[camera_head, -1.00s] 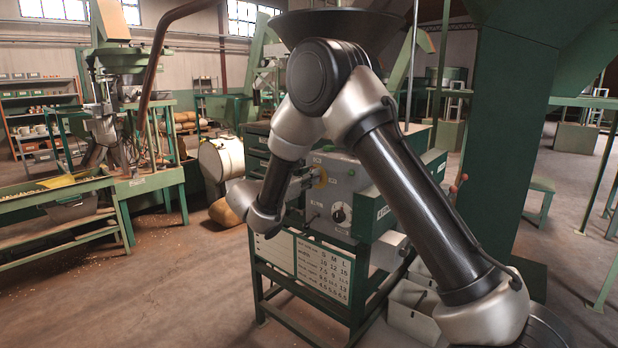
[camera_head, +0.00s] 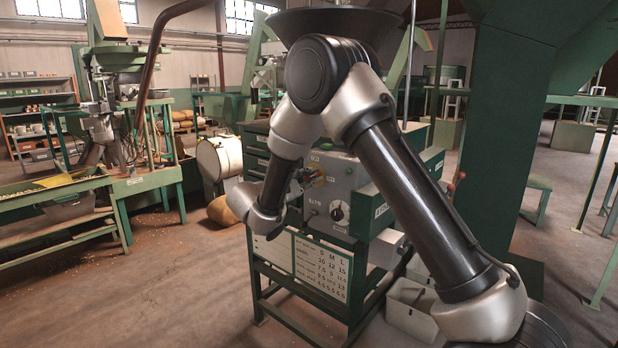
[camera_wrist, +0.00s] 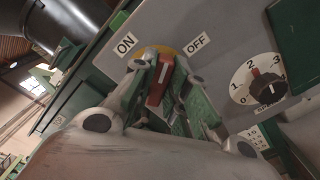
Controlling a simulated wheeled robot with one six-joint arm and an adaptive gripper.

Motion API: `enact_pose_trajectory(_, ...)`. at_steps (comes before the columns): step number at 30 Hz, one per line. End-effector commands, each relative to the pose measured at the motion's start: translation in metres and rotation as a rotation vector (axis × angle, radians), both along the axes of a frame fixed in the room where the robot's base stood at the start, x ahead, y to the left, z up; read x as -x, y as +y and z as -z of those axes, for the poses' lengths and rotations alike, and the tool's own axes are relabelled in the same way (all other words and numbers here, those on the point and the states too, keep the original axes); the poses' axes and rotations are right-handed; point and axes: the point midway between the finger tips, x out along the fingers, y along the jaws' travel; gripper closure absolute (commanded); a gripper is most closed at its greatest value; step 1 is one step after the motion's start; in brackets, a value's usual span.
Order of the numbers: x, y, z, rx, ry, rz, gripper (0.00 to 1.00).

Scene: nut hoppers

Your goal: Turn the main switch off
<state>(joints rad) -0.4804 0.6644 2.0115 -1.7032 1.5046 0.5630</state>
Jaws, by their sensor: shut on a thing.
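The main switch has a red handle (camera_wrist: 160,78) on a yellow round plate (camera_wrist: 150,53), set in the grey face of a control box. In the wrist view, an ON label (camera_wrist: 125,44) is left of the handle and an OFF label (camera_wrist: 196,42) is right of it. The handle's far end lies between the two labels. My gripper (camera_wrist: 163,80) is shut on the handle, one finger on each side. In the head view, my gripper (camera_head: 303,181) is at the box face, partly behind my arm; the switch plate (camera_head: 318,181) shows beside it.
A black dial (camera_wrist: 268,88) numbered around its edge sits right of the switch; it also shows in the head view (camera_head: 339,210). The control box (camera_head: 352,178) stands on a green frame with a size chart (camera_head: 321,267). Open floor lies to the left.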

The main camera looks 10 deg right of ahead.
Motion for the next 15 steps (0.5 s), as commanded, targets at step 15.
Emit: enact_pose_trajectory(15, 0.0018, -0.0011, 0.0057, -0.246, -0.337, 0.001, 1.00)
